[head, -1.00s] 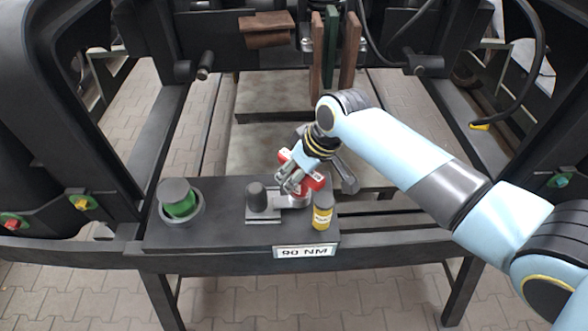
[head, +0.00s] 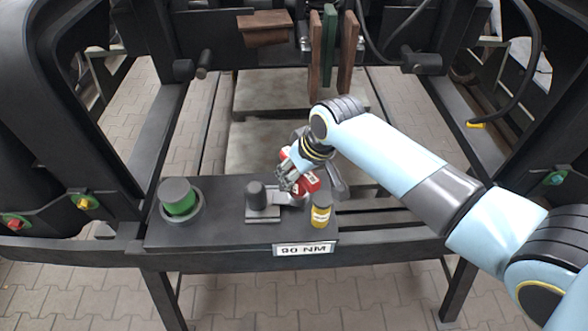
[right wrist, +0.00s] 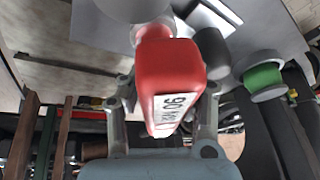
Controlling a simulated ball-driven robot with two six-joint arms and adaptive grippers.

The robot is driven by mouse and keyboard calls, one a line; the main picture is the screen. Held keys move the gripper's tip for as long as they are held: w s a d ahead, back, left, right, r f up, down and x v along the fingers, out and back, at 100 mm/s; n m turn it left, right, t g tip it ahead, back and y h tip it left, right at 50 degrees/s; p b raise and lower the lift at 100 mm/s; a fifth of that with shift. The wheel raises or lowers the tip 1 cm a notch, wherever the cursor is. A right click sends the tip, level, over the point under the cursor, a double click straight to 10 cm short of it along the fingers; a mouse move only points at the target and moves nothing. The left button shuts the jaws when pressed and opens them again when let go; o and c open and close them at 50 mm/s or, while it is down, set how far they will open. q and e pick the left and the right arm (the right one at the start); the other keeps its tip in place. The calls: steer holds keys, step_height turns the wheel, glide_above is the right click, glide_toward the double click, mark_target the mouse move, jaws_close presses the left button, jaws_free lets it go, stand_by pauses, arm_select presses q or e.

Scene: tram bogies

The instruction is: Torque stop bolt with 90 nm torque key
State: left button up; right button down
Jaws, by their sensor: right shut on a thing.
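The 90 Nm torque key is a red block-shaped tool (head: 309,182), partly hidden by the fingers in the head view. In the right wrist view its red body (right wrist: 170,68) fills the middle, with a white "90 NM" label. My right gripper (head: 287,179) is shut on it, one finger on each side, over the dark shelf (head: 225,232) with the "90 NM" sign (head: 304,249). I cannot tell whether the key still touches its holder. I cannot make out the stop bolt. My left gripper is not in view.
A black knob (head: 257,196) on a metal plate stands left of the gripper. A green, dark-capped cylinder (head: 177,199) sits in a round holder farther left. A small yellow bottle (head: 321,212) stands close right. Upright brown and green plates (head: 329,45) stand behind.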

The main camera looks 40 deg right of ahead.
steer(key=shift+d+m+h, duration=0.1)
steer(key=shift+m+h, duration=0.3)
steer(key=shift+m, duration=0.7)
steer(key=shift+d+m+h, duration=0.15)
steer(key=shift+m+h, duration=0.25)
steer(key=shift+m, duration=0.6)
steer(key=shift+d+m+h, duration=0.1)
steer(key=shift+m+h, duration=0.2)
steer(key=shift+m, duration=0.5)
steer(key=shift+r, duration=3.05)
